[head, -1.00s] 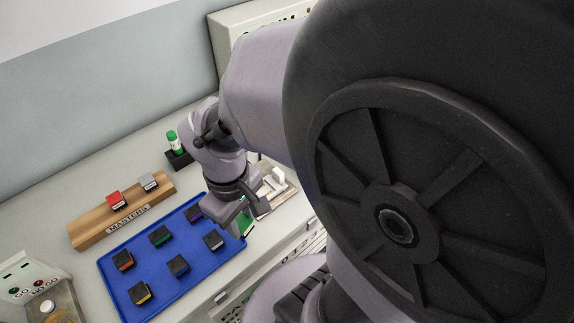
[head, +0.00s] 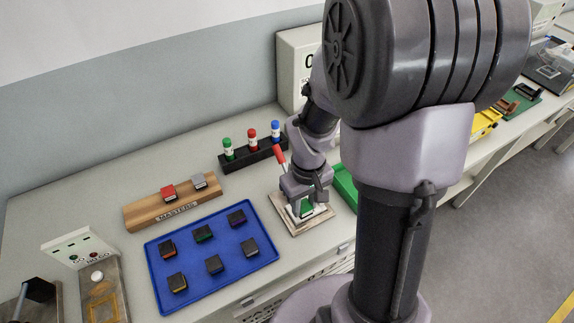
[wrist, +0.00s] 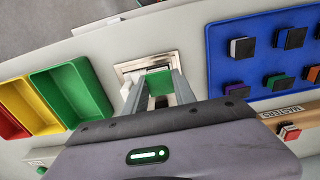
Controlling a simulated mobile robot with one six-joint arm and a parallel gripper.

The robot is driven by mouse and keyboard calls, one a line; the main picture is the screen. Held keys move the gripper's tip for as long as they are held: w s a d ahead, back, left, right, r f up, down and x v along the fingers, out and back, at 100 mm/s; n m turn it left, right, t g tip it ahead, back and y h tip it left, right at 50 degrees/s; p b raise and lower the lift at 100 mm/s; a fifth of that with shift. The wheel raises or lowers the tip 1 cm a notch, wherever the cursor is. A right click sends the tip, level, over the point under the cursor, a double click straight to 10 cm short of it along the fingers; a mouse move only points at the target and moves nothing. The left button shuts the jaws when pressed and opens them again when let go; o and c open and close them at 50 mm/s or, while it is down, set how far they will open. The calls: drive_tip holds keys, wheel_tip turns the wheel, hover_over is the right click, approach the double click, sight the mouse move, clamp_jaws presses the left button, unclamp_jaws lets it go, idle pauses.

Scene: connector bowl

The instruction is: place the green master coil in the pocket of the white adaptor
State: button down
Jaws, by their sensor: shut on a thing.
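My gripper (head: 306,202) is shut on the green master coil (head: 307,209), low over the square plate at the near edge of the bench. In the wrist view the green coil (wrist: 160,82) sits between the two fingertips of my gripper (wrist: 158,88), in front of a pale framed fixture (wrist: 149,65). The white adaptor (head: 297,209) is mostly hidden by my gripper and the coil. I cannot tell whether the coil is inside the pocket or just above it.
A blue tray (head: 171,298) with several dark blocks lies left of the plate. A wooden MASTERS rack (head: 140,216) holds a red and a grey block. A black rack (head: 240,159) with colored bottles and a red handle (head: 279,156) stand behind. A green bin (head: 345,185) is right.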

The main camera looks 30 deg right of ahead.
sight(304, 201)
drive_tip(key=w, duration=0.1)
drive_tip(key=w+d, duration=0.1)
drive_tip(key=w, duration=0.1)
drive_tip(key=shift+d+f+b, duration=0.3)
drive_tip(key=shift+d+f, duration=0.05)
drive_tip(key=shift+f+b, duration=0.75)
drive_tip(key=shift+f, duration=0.8)
drive_tip(key=shift+s, duration=0.1)
drive_tip(key=shift+f, duration=0.25)
drive_tip(key=c, duration=1.3)
unclamp_jaws()
drive_tip(key=shift+r, duration=0.1)
